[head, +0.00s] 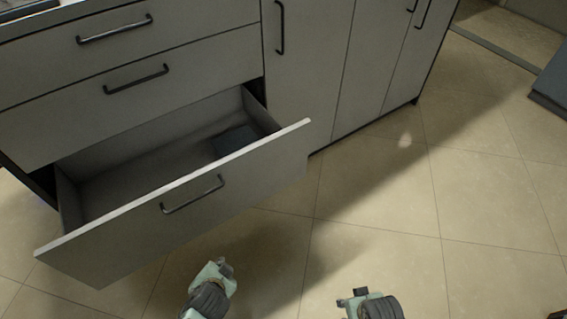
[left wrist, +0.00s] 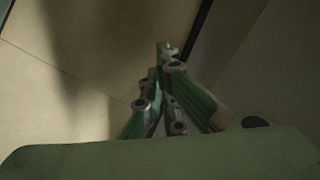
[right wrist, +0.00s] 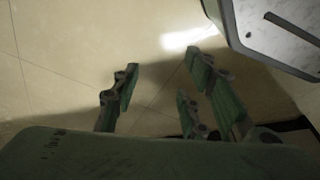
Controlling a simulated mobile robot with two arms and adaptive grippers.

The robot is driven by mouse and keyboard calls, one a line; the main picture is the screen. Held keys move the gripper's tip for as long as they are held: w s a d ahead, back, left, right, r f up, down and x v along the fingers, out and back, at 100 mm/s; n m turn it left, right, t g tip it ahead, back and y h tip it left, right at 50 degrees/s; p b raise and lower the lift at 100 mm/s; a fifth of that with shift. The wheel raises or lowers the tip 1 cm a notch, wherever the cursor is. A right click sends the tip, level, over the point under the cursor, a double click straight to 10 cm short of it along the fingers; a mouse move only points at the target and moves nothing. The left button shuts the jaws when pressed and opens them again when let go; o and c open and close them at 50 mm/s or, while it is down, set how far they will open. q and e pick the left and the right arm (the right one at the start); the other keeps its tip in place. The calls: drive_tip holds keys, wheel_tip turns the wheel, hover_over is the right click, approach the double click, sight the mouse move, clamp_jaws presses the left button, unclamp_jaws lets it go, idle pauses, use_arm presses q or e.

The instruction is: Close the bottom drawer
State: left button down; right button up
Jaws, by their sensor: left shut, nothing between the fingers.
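The bottom drawer (head: 185,205) is pulled well out of the grey cabinet, so its inside shows. Its front has a dark bar handle (head: 192,195). A dark flat patch shows inside at the back right. My left gripper (head: 222,268) is in front of the drawer, below its handle in the head view and apart from the handle. In the left wrist view its fingers (left wrist: 162,72) are close together with nothing between them. My right gripper (head: 353,297) is over the floor, right of the drawer front. In the right wrist view its fingers (right wrist: 163,75) are spread and empty.
Two shut drawers (head: 115,35) (head: 135,85) sit above the open one. Shut doors (head: 305,60) with dark handles stand to the right. The tiled floor (head: 380,205) is clear right of the drawer. A dark blue-grey object (head: 552,82) stands at the far right.

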use_arm(q)
drive_tip(key=w+d+r+m+t, duration=0.55)
drive_tip(key=w+r, duration=0.25)
drive_tip(key=r, duration=0.3)
drive_tip(key=d+r+m+t+h+b, duration=0.1)
drive_tip(key=d+r+m+t+h, duration=0.5)
drive_tip(key=d+r, duration=0.7)
drive_tip(key=w+a+r+m, duration=0.1)
drive_tip(key=w, duration=1.2)
drive_tip(key=shift+w+a+r+g+y, duration=0.15)
drive_tip(key=shift+w+a+g+y, duration=0.15)
drive_tip(key=shift+g, duration=0.05)
use_arm(e)
drive_tip(key=shift+w+r, duration=0.25)
drive_tip(key=shift+r, duration=0.3)
drive_tip(key=shift+w+r, duration=0.2)
drive_tip(key=shift+r, duration=0.3)
